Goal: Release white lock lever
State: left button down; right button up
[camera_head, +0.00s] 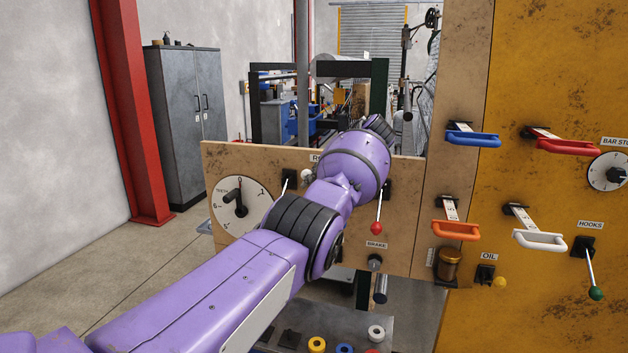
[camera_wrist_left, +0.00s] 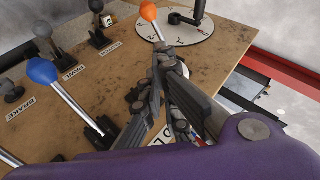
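A white U-shaped handle (camera_head: 540,240) on a white labelled strip is mounted on the yellow machine panel, right of an orange one. A small white ball knob (camera_head: 307,175) shows on the wooden panel beside my left arm; which one is the lock lever I cannot tell. In the left wrist view a white round part (camera_wrist_left: 137,105) is partly hidden by my left gripper (camera_wrist_left: 168,62). Its dark fingertips look closed together close above the wooden panel, near the foot of an orange-ball lever (camera_wrist_left: 148,11). I see nothing held. In the head view my arm hides this gripper. My right gripper is not in view.
The wooden panel (camera_head: 405,240) carries a teeth dial (camera_head: 227,217), a red-ball lever (camera_head: 376,228) and a brake knob (camera_head: 375,263). A blue-ball lever (camera_wrist_left: 40,70) stands close to the left gripper. Blue (camera_head: 473,139), red (camera_head: 566,146) and orange (camera_head: 457,230) handles stick out at right.

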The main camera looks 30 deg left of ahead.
pick_arm(q)
jog(key=shift+w+a+r, duration=0.15)
jog(key=shift+a+r, duration=0.1)
jog(key=shift+r, duration=0.6)
jog(key=c, duration=2.4)
grip_release()
jog(key=shift+w, duration=0.1)
jog(key=o, duration=0.6)
jog(key=shift+a+r, duration=0.1)
jog(key=shift+r, duration=0.05)
jog(key=shift+o, duration=0.4)
jog(key=shift+f, duration=0.4)
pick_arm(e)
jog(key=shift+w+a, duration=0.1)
pick_arm(q)
jog(key=shift+r, duration=0.1)
